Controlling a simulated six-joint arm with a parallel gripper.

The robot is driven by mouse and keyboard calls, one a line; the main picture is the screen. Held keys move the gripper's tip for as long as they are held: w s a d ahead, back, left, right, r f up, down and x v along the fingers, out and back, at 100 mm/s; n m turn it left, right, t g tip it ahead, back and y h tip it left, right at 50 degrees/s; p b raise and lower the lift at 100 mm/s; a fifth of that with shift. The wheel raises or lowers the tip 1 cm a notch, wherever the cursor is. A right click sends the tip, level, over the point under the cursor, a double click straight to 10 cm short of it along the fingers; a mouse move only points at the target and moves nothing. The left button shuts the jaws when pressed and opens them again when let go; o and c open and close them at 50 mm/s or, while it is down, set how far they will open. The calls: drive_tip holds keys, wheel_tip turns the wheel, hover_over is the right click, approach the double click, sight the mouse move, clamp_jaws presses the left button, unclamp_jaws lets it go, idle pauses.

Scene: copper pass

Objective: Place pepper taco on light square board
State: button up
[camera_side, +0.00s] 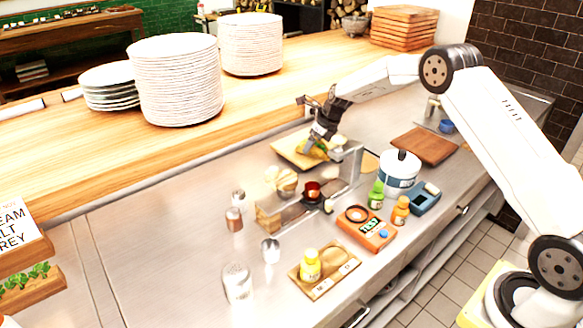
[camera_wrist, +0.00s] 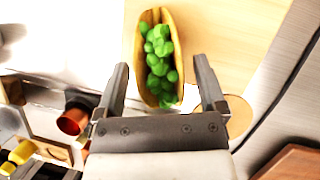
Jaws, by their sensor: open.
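The pepper taco (camera_wrist: 150,70), a yellow shell filled with green pieces, lies over the left part of the light square board (camera_wrist: 235,35) in the wrist view. It appears to rest on the board. In the side view the taco (camera_side: 317,152) is partly hidden by my gripper (camera_side: 311,144), and the pale board (camera_side: 287,149) lies on the steel counter beneath. My gripper is open, pointing down, with its two fingers (camera_wrist: 160,75) on either side of the taco's near end. Both fingers look apart from the shell in the wrist view.
A metal shelf rack with bowls and a red cup (camera_side: 312,190) stands close in front of the board. A white pot (camera_side: 400,168), bottles and a dark brown board (camera_side: 425,146) are to the right. Plate stacks (camera_side: 175,80) stand on the wooden ledge behind.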

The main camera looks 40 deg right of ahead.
drive_tip(key=v, duration=1.2)
